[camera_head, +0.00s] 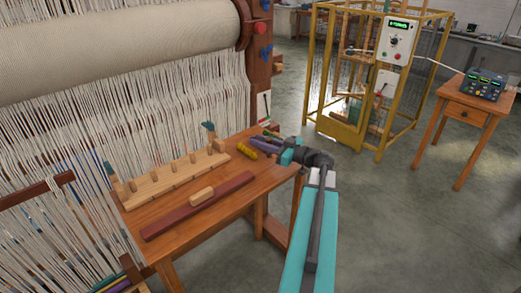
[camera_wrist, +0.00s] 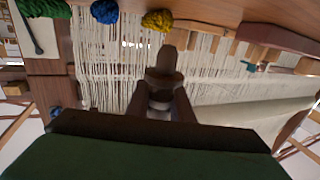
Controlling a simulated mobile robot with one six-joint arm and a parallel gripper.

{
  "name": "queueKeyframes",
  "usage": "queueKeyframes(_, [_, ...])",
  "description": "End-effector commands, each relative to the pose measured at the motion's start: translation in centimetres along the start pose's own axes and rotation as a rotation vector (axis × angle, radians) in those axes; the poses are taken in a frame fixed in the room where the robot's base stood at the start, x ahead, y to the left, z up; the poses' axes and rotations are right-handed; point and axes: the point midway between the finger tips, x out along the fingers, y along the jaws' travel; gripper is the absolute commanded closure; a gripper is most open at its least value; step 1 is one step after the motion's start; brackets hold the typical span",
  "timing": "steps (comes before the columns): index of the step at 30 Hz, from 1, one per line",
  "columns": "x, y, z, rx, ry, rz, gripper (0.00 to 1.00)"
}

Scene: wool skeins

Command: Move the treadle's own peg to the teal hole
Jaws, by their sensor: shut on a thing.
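My gripper (camera_wrist: 164,98) reaches over the right end of the wooden bench. In the wrist view its dark fingers are closed on a dark brown, peg-like piece (camera_wrist: 171,60), held up in front of the pale warp threads. In the head view my gripper (camera_head: 284,153) is small and what it holds cannot be made out. A pale wooden rail (camera_head: 170,181) with several upright pegs lies along the bench, with teal pieces (camera_head: 208,127) at its ends. I cannot make out a teal hole or the treadle.
Yellow (camera_head: 247,153), blue and green skeins lie beside my gripper at the bench's right end. The loom stands behind. A yellow cage (camera_head: 350,140) and side table (camera_head: 468,110) stand right.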

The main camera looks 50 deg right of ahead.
Motion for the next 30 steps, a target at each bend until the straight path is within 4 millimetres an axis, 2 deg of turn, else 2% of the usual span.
queueKeyframes(8, [0.0,0.0,0.4,0.001,0.000,0.000,1.00])
queueKeyframes(19, [0.0,0.0,3.3,0.001,0.000,0.000,1.00])
queueKeyframes(30, [0.0,0.0,3.5,0.000,0.000,0.000,1.00])
